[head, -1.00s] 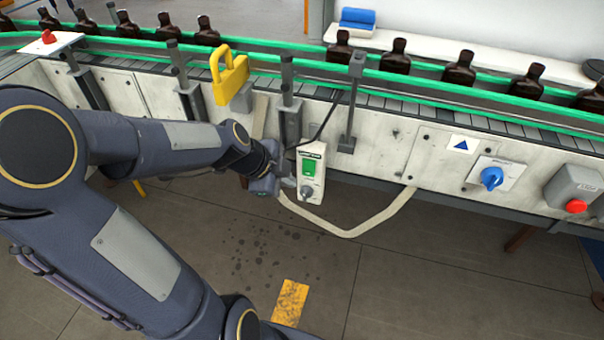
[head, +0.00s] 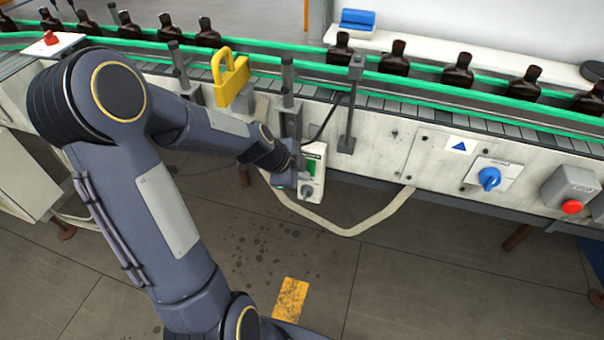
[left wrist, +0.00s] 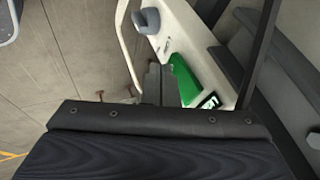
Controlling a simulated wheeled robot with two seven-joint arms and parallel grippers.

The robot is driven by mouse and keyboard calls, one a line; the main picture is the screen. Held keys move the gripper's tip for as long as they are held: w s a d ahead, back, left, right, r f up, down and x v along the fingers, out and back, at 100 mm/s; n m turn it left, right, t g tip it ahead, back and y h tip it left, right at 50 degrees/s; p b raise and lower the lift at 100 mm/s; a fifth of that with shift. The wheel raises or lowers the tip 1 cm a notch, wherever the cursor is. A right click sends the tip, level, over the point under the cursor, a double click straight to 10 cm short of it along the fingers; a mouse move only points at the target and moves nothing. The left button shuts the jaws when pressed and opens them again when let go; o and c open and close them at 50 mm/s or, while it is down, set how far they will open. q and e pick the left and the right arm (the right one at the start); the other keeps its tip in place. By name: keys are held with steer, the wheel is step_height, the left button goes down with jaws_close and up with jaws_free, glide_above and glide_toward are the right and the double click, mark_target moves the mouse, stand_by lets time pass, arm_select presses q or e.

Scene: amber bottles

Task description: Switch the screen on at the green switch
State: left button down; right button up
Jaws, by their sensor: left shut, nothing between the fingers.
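The green switch (head: 312,166) is on a white control box (head: 318,187) hung at the front of the conveyor. In the left wrist view the green switch (left wrist: 184,78) lies just right of my fingers. My left gripper (head: 303,174) is shut and empty, right at the switch, and hides part of it in the head view. It also shows in the left wrist view (left wrist: 155,82); I cannot tell whether it touches the switch. A grey knob (head: 306,191) sits lower on the box. My right gripper is out of view.
Brown bottles (head: 395,57) stand on the conveyor behind green rails (head: 425,83). A yellow padlock-shaped part (head: 230,75) and grey posts (head: 351,105) rise near the box. A pale cable (head: 350,231) hangs below. A blue knob (head: 489,178) and red button (head: 572,207) are further right.

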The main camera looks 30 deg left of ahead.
arm_select(q)
steer(key=shift+w+b, duration=0.25)
steer(key=shift+b, duration=0.8)
